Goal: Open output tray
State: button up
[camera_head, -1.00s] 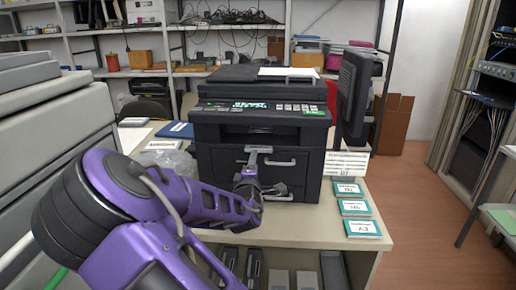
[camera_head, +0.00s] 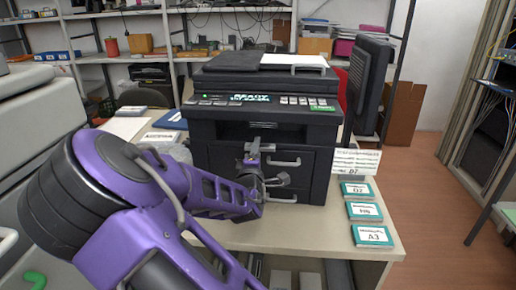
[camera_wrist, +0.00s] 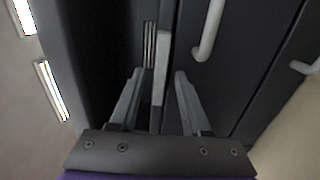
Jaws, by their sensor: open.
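The black printer (camera_head: 265,105) stands on the table, its display reading READY. Its dark output opening (camera_head: 265,132) lies under the control panel. Two grey drawer handles show in the wrist view, an upper handle (camera_wrist: 209,30) and a lower handle (camera_wrist: 304,67). My gripper (camera_head: 266,164) is at the printer's front, left of the handles, just below the opening. In the wrist view my gripper (camera_wrist: 157,74) is open, with a light grey strip (camera_wrist: 161,75) between its fingers. The strip appears to be the output tray's edge; contact cannot be told.
Labelled teal-and-white boxes (camera_head: 364,211) lie along the table's right side. White paper (camera_head: 352,162) sits right of the printer. A dark monitor (camera_head: 368,88) stands behind at right. A blue folder (camera_head: 171,120) lies at left. Open floor (camera_head: 430,210) is at right.

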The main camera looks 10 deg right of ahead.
grip_shut()
dwell(0.3)
dwell(1.2)
